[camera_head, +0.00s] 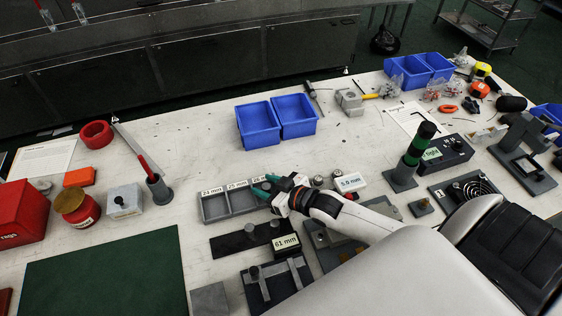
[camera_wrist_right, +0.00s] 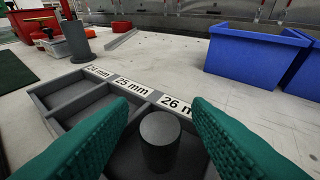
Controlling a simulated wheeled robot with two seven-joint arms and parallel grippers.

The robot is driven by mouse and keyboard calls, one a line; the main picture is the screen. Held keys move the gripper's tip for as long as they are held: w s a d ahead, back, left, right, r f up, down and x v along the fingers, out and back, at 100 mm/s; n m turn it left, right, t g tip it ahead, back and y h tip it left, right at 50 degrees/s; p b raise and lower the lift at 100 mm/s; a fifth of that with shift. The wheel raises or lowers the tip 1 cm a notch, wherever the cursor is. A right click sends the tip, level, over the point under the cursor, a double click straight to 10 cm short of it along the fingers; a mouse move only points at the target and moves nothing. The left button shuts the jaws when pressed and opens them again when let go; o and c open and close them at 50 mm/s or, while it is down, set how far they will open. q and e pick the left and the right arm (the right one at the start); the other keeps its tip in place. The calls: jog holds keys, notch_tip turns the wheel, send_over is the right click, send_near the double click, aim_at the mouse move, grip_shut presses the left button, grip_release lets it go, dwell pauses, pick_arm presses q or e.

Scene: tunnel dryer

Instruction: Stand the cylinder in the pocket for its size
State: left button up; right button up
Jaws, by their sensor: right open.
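A grey pocket tray (camera_head: 215,208) lies on the table, with labels along its back edge that read about 24, 25 and 26 mm in the right wrist view (camera_wrist_right: 72,93). My right gripper (camera_head: 266,186) is over that pocket in the head view and hides the cylinder there. In the wrist view its two green finger pads (camera_wrist_right: 161,125) are open, one on each side of the cylinder, with a gap on both sides. The cylinder's base is partly hidden. My left gripper is out of view.
Blue bins (camera_head: 258,124) stand behind the tray. A dark plate (camera_head: 240,243) and a 61 mm labelled block (camera_head: 286,245) lie in front. A white labelled box (camera_head: 350,183) is to the right.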

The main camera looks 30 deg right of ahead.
jog(key=v, duration=1)
jog(key=shift+s, duration=0.2)
jog(key=shift+s+d+r, duration=0.25)
jog(key=shift+s, duration=0.3)
jog(key=shift+r, duration=0.15)
